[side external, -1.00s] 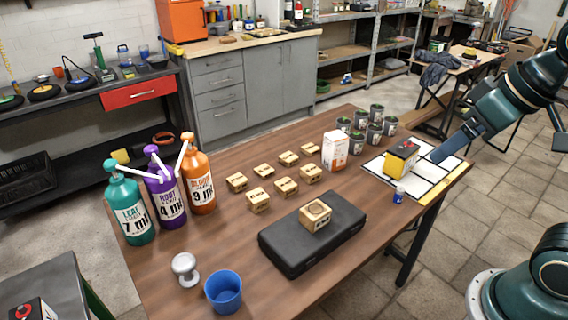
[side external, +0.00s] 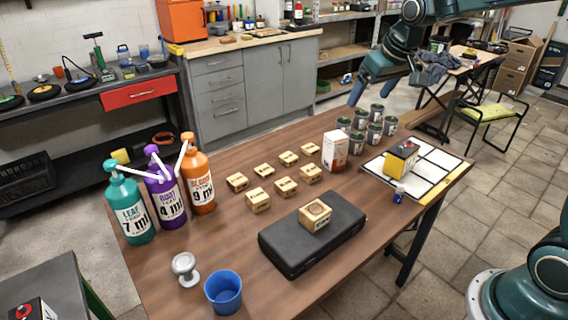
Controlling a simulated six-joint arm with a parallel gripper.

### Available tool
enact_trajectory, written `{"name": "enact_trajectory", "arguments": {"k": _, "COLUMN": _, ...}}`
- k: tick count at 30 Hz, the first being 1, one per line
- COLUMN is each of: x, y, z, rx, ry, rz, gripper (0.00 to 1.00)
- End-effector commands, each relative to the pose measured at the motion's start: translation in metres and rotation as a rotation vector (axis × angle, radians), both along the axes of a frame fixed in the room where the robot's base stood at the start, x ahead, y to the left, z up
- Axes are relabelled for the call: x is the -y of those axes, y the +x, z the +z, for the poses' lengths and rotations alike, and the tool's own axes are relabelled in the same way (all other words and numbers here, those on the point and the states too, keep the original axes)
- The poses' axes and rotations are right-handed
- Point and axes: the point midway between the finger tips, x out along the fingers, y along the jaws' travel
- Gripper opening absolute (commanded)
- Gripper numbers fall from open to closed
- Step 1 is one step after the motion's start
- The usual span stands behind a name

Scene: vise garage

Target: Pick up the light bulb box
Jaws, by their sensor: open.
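The light bulb box (side external: 335,151) is a white upright carton with an orange-brown side. It stands on the wooden table, between the small wooden blocks and the dark cans. My gripper (side external: 386,94) is in the air above and to the right of the box, over the cans in the picture. Its fingers are apart and point down, with nothing between them. The gripper and the box are not touching.
Several dark cans (side external: 375,132) stand close to the right of the box. Small wooden blocks (side external: 286,187) lie to its left. A white gridded board (side external: 424,170) holds a yellow-and-black box (side external: 400,160). A black case (side external: 312,245) lies in front.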

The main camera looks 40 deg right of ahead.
Motion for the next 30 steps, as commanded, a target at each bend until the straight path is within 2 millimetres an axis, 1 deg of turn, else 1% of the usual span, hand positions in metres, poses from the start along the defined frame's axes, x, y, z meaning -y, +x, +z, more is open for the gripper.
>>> {"name": "enact_trajectory", "arguments": {"k": 1, "x": 0.007, "y": 0.012, "z": -0.008, "rx": -0.007, "ry": 0.001, "rz": -0.008, "gripper": 0.82}}
{"name": "enact_trajectory", "arguments": {"k": 3, "x": 0.016, "y": 0.027, "z": -0.018, "rx": -0.011, "ry": 0.003, "rz": -0.017, "gripper": 0.82}}
{"name": "enact_trajectory", "arguments": {"k": 5, "x": 0.024, "y": 0.040, "z": -0.027, "rx": -0.015, "ry": 0.003, "rz": -0.025, "gripper": 0.82}}
{"name": "enact_trajectory", "arguments": {"k": 9, "x": 0.043, "y": 0.067, "z": -0.052, "rx": -0.022, "ry": 0.006, "rz": -0.044, "gripper": 0.82}}
{"name": "enact_trajectory", "arguments": {"k": 12, "x": 0.055, "y": 0.083, "z": -0.069, "rx": -0.026, "ry": 0.008, "rz": -0.054, "gripper": 0.82}}
{"name": "enact_trajectory", "arguments": {"k": 15, "x": 0.066, "y": 0.095, "z": -0.083, "rx": -0.029, "ry": 0.009, "rz": -0.064, "gripper": 0.82}}
{"name": "enact_trajectory", "arguments": {"k": 18, "x": 0.072, "y": 0.103, "z": -0.093, "rx": -0.031, "ry": 0.010, "rz": -0.070, "gripper": 0.82}}
{"name": "enact_trajectory", "arguments": {"k": 21, "x": 0.076, "y": 0.107, "z": -0.097, "rx": -0.032, "ry": 0.010, "rz": -0.072, "gripper": 0.82}}
{"name": "enact_trajectory", "arguments": {"k": 30, "x": 0.077, "y": 0.109, "z": -0.102, "rx": -0.031, "ry": 0.010, "rz": -0.073, "gripper": 0.82}}
